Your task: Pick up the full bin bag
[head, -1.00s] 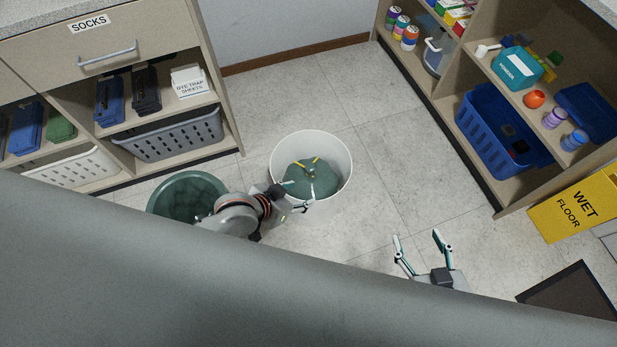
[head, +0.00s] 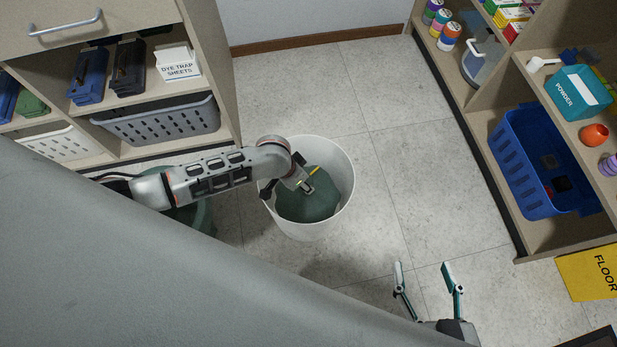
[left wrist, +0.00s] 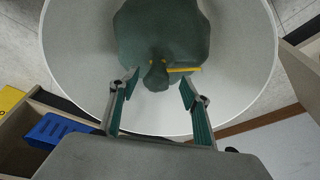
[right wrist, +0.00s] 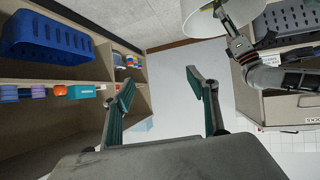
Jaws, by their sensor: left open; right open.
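The full bin bag (head: 308,205) is dark green with a yellow tie and sits inside a round white bin (head: 341,172) on the floor. In the left wrist view the bag (left wrist: 165,32) shows its gathered neck and yellow tie between the fingertips. My left gripper (left wrist: 157,90) is open, over the bin, with a finger on each side of the neck; I cannot tell whether they touch it. In the head view my left arm hides part of the bag and the bin's left rim. My right gripper (head: 424,268) is open and empty, over the floor right of the bin.
A green bin (head: 200,217) stands left of the white bin, mostly hidden by my left arm. Shelves with a grey basket (head: 160,122) stand at the left. Shelves with a blue basket (head: 535,165) stand at the right, near a yellow wet floor sign (head: 590,274). Tiles behind the white bin are clear.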

